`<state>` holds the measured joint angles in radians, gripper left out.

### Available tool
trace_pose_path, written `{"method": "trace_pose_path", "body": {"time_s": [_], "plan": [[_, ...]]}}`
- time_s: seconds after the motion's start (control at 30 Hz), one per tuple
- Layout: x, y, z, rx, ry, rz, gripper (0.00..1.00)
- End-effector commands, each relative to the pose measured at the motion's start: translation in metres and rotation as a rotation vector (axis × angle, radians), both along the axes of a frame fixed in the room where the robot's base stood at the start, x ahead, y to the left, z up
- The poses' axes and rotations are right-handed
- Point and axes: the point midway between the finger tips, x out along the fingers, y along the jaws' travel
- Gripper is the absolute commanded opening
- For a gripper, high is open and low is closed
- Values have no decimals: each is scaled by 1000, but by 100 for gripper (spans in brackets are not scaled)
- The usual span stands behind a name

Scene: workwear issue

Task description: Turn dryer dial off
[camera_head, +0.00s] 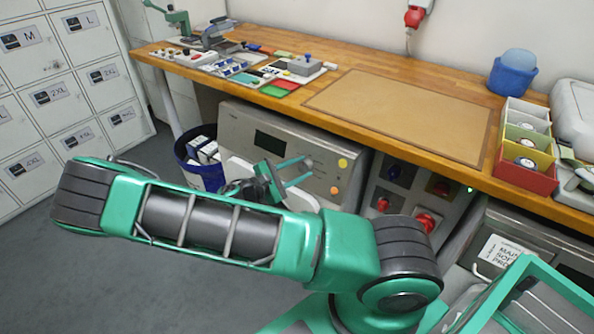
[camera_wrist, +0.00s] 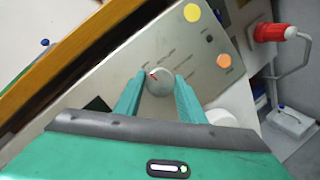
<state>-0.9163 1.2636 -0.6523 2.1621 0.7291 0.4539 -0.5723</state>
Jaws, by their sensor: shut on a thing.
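The dryer (camera_head: 235,125) is a grey metal front panel under the workbench, with a dark display, a yellow spot and an orange spot. Its dial (camera_wrist: 160,80) is a round grey knob with a red pointer mark toward the upper left in the wrist view, with small printed labels around it. My gripper (camera_head: 298,171) reaches the panel with its two green fingers. In the wrist view my gripper (camera_wrist: 159,86) has one finger on each side of the dial, shut on it. My arm hides the lower part of the dryer in the head view.
The wooden workbench (camera_head: 400,172) overhangs the dryer, with tools at its left and coloured bins (camera_head: 525,150) at its right. A blue bin (camera_head: 203,172) stands left of the dryer. A panel with red knobs (camera_head: 400,190) lies to its right. Grey lockers (camera_head: 60,90) line the left.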

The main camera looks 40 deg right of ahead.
Motion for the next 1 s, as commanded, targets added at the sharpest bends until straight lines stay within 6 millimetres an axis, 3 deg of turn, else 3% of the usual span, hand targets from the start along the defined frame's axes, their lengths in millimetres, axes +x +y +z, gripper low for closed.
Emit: {"method": "trace_pose_path", "body": {"time_s": [0.33, 0.87, 0.9, 0.97, 1.0], "plan": [[-2, -2, 1, 48, -134, -52, 14], [-3, -2, 1, 55, -157, -62, 14], [-3, -2, 1, 55, -157, -62, 39], [-3, -2, 1, 56, -157, -61, 53], [-3, -2, 1, 56, -157, -61, 55]]}}
